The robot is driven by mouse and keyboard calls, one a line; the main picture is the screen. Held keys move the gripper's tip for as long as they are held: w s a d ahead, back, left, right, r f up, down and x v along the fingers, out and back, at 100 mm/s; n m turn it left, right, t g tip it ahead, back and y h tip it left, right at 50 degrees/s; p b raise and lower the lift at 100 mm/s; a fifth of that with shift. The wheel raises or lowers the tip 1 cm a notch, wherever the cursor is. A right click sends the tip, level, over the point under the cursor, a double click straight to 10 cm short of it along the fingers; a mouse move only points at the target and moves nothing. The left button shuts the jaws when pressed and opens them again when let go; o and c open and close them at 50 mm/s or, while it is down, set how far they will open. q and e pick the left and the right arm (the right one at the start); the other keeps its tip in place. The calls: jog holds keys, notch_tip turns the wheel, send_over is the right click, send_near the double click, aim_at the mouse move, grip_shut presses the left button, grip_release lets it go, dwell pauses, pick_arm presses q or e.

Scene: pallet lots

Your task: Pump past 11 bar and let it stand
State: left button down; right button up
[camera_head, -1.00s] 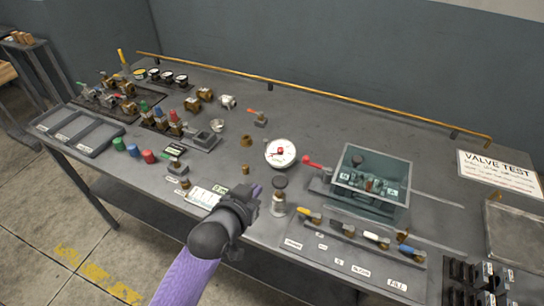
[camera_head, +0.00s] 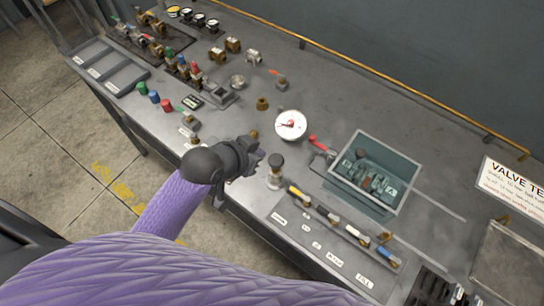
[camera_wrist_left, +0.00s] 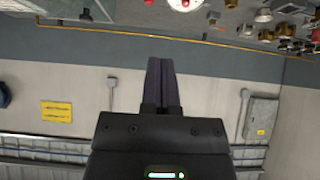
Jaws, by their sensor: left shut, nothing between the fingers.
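The round white gauge (camera_head: 290,124) with a red centre stands on the bench; its needle is too small to read. It shows partly at the top of the left wrist view (camera_wrist_left: 184,3). A black-knobbed upright fitting (camera_head: 276,173), seemingly the pump, stands in front of it. A red-handled lever (camera_head: 319,144) sits right of the gauge, beside a clear-walled tank (camera_head: 372,172) with parts inside. My left gripper (camera_head: 258,157) is shut and empty, just left of the black knob and apparently apart from it. Its closed fingers also show in the left wrist view (camera_wrist_left: 162,84). My right gripper is not in view.
A row of colour-handled valves (camera_head: 330,218) with labels lies along the front edge. Trays (camera_head: 112,70), several valves and coloured caps (camera_head: 154,96) fill the left side. A sign (camera_head: 510,188) stands at the right. A yellow rail (camera_head: 390,80) runs along the back.

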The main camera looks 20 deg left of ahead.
pick_arm(q)
jog(key=b, duration=0.2)
send_over(271, 166)
jog(key=f, duration=0.5)
jog(key=shift+w+d+f, duration=0.1)
jog(key=shift+w+f, duration=0.15)
jog(key=shift+f, duration=0.05)
notch_tip(271, 166, down, 3)
jog(key=shift+s+r+b, duration=0.1)
jog(key=shift+r+b, duration=0.1)
jog(key=shift+b, duration=0.25)
jog(key=shift+f, duration=0.45)
notch_tip(271, 166, down, 4)
jog(key=b, duration=0.2)
jog(key=shift+s+b, duration=0.1)
jog(key=shift+b, duration=0.25)
jog(key=shift+r, duration=0.15)
